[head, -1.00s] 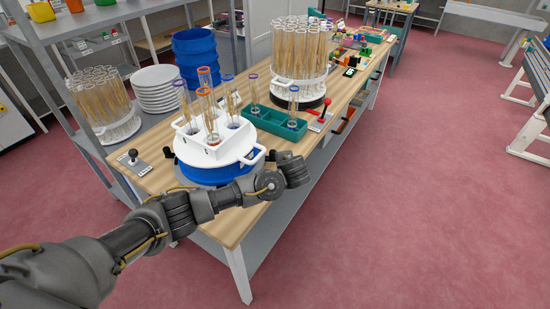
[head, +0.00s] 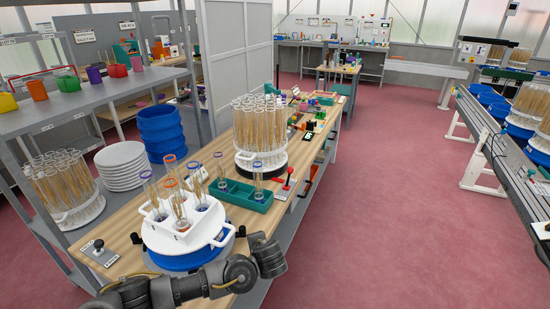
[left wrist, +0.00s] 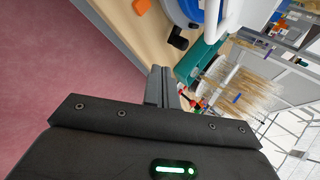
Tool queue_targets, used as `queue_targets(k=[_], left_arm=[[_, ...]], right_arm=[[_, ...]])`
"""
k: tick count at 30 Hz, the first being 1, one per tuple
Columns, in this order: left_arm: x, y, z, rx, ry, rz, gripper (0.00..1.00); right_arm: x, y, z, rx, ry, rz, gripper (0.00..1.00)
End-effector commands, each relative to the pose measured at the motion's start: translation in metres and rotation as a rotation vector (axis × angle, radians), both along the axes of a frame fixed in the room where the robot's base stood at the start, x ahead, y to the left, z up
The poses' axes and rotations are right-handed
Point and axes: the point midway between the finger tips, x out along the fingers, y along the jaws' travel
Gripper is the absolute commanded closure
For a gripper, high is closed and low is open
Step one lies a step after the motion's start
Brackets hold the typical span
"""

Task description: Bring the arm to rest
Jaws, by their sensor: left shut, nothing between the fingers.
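My left arm comes in from the bottom left in the head view, and my left gripper (head: 268,256) hangs over the front edge of the wooden table, in front of the white round tray. In the left wrist view its fingers (left wrist: 159,86) are together and hold nothing. My right gripper is in neither view. The white tray (head: 160,238) sits on a blue round base (head: 190,262) and carries a white holder with several tubes of wheat ears (head: 178,207). My arm hides part of the base's front.
A green tray (head: 240,193) with tubes and a rack full of wheat tubes (head: 262,135) stand farther back on the table (head: 111,262). A red-handled lever (head: 289,177) is near its right edge. The pink floor (head: 385,220) at right is clear.

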Motion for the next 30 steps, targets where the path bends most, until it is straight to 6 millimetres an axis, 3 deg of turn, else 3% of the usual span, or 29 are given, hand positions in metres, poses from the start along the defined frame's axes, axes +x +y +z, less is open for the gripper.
queue_targets(k=[5, 9, 12, 14, 18, 30], left_arm=[[-0.044, -0.022, -0.024, -0.135, 0.081, 0.004, 1.0], [-0.111, -0.039, -0.046, -0.363, 0.192, 0.059, 1.0], [-0.157, -0.035, -0.053, -0.524, 0.253, 0.141, 1.0], [-0.183, -0.026, -0.055, -0.608, 0.279, 0.205, 1.0], [-0.237, 0.011, -0.058, -0.748, 0.306, 0.366, 1.0], [-0.33, 0.1, -0.051, -0.83, 0.278, 0.656, 1.0]], right_arm=[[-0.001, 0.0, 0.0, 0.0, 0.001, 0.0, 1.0], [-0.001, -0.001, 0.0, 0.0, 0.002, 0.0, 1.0], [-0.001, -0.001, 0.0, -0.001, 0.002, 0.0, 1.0], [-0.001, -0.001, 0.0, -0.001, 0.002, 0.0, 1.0], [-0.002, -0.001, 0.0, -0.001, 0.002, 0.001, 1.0], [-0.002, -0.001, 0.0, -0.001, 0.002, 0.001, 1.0]])
